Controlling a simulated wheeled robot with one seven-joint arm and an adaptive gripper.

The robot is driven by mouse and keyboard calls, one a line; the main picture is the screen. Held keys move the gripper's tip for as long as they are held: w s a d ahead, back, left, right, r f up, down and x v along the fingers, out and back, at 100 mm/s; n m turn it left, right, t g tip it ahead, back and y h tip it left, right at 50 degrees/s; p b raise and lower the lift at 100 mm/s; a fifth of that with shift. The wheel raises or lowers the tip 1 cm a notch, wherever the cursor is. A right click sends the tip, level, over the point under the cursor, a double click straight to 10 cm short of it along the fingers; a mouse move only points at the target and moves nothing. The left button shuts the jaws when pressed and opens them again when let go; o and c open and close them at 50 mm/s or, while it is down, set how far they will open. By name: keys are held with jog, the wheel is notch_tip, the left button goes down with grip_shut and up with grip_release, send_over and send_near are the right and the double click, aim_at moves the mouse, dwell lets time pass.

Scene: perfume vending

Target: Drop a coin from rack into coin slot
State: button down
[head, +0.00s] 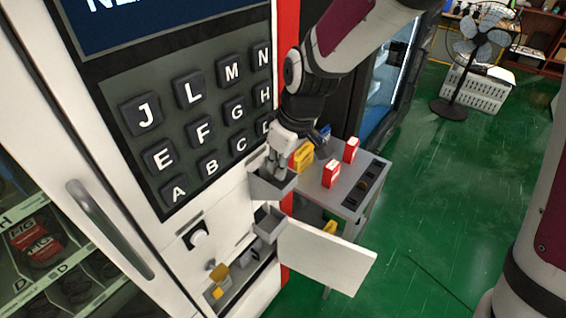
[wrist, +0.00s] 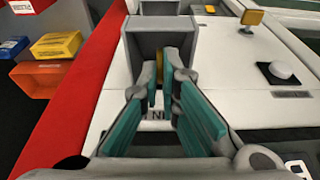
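My gripper (wrist: 160,80) has its two fingers close together at the upper grey box on the vending machine's front, which looks like the coin rack (wrist: 183,45). A gold coin (wrist: 159,67), seen edge-on, is between the fingertips, with little gap on either side. The fingertips are at the box's opening, and the coin's lower part is hidden. In the head view, my gripper (head: 278,165) points down into the upper grey box (head: 271,189), and the coin is hidden. A white panel with partly covered lettering (wrist: 158,114) shows between the fingers. I cannot make out the coin slot's opening.
A second grey box (head: 269,226) sits below, beside an open white flap (head: 325,256). A white knob (head: 197,238) and a yellow lever (head: 218,271) are to the left. A grey table (head: 348,200) with small red and yellow boxes stands right. The green floor (head: 450,200) is open.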

jog(key=c, duration=1.7)
grip_release()
jog(key=v, duration=1.2)
jog(key=s+d+r+m+t, duration=0.1)
jog(key=s+d+m, duration=0.2)
jog(key=s+d, duration=0.2)
jog(key=s+d+r+m+t+h, duration=0.1)
jog(key=s+d+r+m, duration=0.1)
jog(key=s+d+m, duration=0.2)
jog(key=s+d+r+m+t+h, duration=0.1)
jog(key=s+d+r+m, duration=0.1)
jog(key=s+d, duration=0.5)
jog(key=shift+s+d+r+m+t+b, duration=0.1)
jog(key=shift+d+m+t+b, duration=0.25)
jog(key=shift+m, duration=0.35)
